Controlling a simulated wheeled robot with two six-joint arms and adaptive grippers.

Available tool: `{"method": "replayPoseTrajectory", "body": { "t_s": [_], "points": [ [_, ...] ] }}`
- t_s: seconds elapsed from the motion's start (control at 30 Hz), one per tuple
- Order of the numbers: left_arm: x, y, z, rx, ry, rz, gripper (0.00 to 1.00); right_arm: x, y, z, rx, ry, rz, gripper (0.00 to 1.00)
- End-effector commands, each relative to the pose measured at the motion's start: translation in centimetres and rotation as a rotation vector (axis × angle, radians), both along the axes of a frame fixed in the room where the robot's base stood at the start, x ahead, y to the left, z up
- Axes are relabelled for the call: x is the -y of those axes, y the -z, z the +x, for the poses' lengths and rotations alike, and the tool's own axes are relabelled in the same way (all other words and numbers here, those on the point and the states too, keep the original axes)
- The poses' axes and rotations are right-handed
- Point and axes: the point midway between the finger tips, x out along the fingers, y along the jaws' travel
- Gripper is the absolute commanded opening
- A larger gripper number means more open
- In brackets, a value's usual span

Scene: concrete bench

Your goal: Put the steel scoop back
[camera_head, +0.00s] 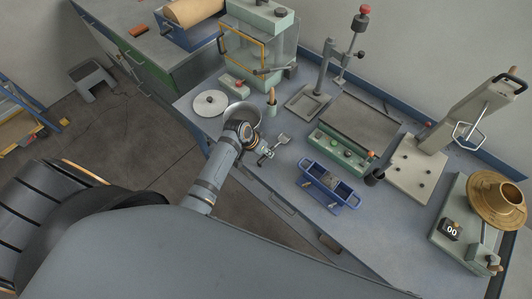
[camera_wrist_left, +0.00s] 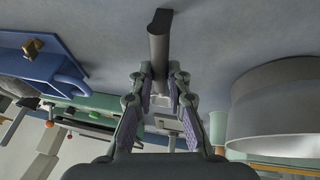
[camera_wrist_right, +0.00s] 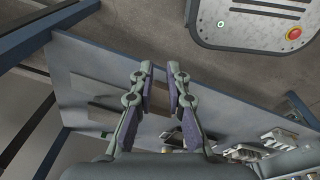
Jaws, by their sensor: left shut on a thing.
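The steel scoop (camera_head: 282,138) is in my left gripper (camera_head: 266,150), over the front part of the bench, left of the blue two-bay caddy (camera_head: 311,171). In the left wrist view my left gripper (camera_wrist_left: 160,85) is shut on the scoop's grey handle (camera_wrist_left: 158,45); the caddy (camera_wrist_left: 45,65) is at the left there. A round steel pan (camera_head: 256,108) stands just behind the left gripper, and its wall shows at the right of the left wrist view (camera_wrist_left: 275,110). My right gripper (camera_wrist_right: 158,75) has its fingers apart; it is not visible in the head view.
A green-grey unit with a tray (camera_head: 350,125) stands behind the caddy. Bare bench lies between scoop and caddy.

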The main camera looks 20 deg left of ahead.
Motion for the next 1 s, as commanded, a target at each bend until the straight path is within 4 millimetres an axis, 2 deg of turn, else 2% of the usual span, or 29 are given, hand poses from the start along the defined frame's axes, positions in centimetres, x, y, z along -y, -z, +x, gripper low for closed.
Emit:
{"method": "replayPoseTrajectory", "body": {
  "t_s": [0.03,0.13,0.3,0.33,0.47,0.77,0.87,1.0],
  "points": [
    [0.0,-0.1,-0.1,-0.004,0.0,0.0,0.0,0.0,-0.3,0.8,0.012,0.0,0.0,0.15],
    [0.0,0.0,-0.2,-0.005,-0.001,0.0,0.0,0.3,-0.4,1.2,0.018,-0.002,-0.004,0.15],
    [0.0,0.4,-0.2,-0.006,0.0,0.001,0.0,0.7,-0.1,-0.8,-0.012,-0.002,-0.009,0.15],
    [0.0,0.4,-0.2,-0.006,0.0,0.001,0.2,0.7,-0.1,-1.3,-0.02,-0.003,-0.009,0.15],
    [0.0,0.3,-0.1,-0.005,-0.001,0.0,0.37,0.8,0.0,-2.5,-0.038,-0.002,-0.009,0.15],
    [0.0,0.2,-0.1,-0.004,0.0,0.0,0.39,1.1,-0.2,-0.9,-0.013,-0.004,-0.013,0.15],
    [-0.2,-0.6,-0.2,-0.002,0.0,0.002,0.39,1.1,-0.3,-0.7,-0.011,-0.004,-0.014,0.15],
    [-1.1,-3.2,-1.1,-0.001,0.001,0.003,0.39,1.1,-0.1,-0.8,-0.011,-0.004,-0.014,0.15]
  ]
}}
